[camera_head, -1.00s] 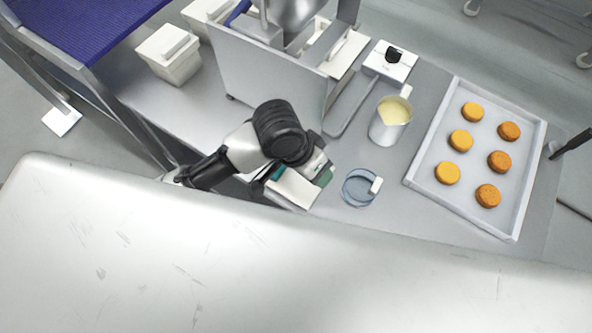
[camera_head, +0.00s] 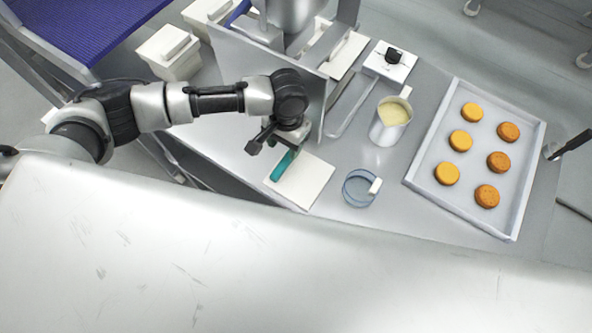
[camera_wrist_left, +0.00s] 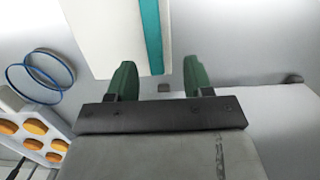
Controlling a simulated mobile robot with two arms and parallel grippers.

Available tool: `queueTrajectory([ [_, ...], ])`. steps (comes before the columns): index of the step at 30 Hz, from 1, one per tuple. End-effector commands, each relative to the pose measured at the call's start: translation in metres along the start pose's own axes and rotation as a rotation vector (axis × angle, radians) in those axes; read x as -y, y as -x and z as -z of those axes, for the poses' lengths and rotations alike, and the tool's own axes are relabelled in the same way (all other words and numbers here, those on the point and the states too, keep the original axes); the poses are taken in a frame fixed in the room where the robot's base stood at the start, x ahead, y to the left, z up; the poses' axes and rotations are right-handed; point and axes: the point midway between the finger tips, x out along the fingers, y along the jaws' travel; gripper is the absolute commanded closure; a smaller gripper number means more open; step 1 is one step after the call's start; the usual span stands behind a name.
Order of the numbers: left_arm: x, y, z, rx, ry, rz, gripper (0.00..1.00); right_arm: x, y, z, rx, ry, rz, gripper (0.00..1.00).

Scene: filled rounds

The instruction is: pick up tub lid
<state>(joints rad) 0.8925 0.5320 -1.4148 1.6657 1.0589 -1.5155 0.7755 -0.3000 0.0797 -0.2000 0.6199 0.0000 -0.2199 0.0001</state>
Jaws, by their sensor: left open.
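White lidded tubs (camera_head: 170,66) stand at the back left; one lid (camera_head: 166,42) with a raised grip sits on the nearest tub. A flat white square piece (camera_head: 314,185) with a teal strip (camera_head: 283,166) lies on the bench; I cannot tell whether it is a lid. It also shows at the top of the left wrist view (camera_wrist_left: 95,35). My left gripper (camera_head: 278,135) is over its far edge. My right gripper is not in view.
A clear blue-rimmed round dish (camera_head: 357,190) stands right of the white piece. A jug (camera_head: 388,128), a scale (camera_head: 390,66) and a tray (camera_head: 425,160) of round cakes are further right. An upright metal panel (camera_head: 262,78) stands behind my gripper.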

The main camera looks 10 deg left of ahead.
Motion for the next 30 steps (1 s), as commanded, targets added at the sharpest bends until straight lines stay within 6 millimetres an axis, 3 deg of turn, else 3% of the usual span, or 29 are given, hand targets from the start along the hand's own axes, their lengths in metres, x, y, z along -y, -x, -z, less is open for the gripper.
queueTrajectory([
  [12, -0.007, -0.049, -0.011, 0.0, -0.001, 0.001, 0.49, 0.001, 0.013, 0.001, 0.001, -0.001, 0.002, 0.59],
  [20, -0.007, -0.052, -0.011, -0.001, -0.002, 0.0, 0.49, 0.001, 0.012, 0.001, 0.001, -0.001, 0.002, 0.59],
  [30, -0.007, -0.051, -0.011, -0.001, -0.002, 0.0, 1.0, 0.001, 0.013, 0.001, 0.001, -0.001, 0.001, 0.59],
])
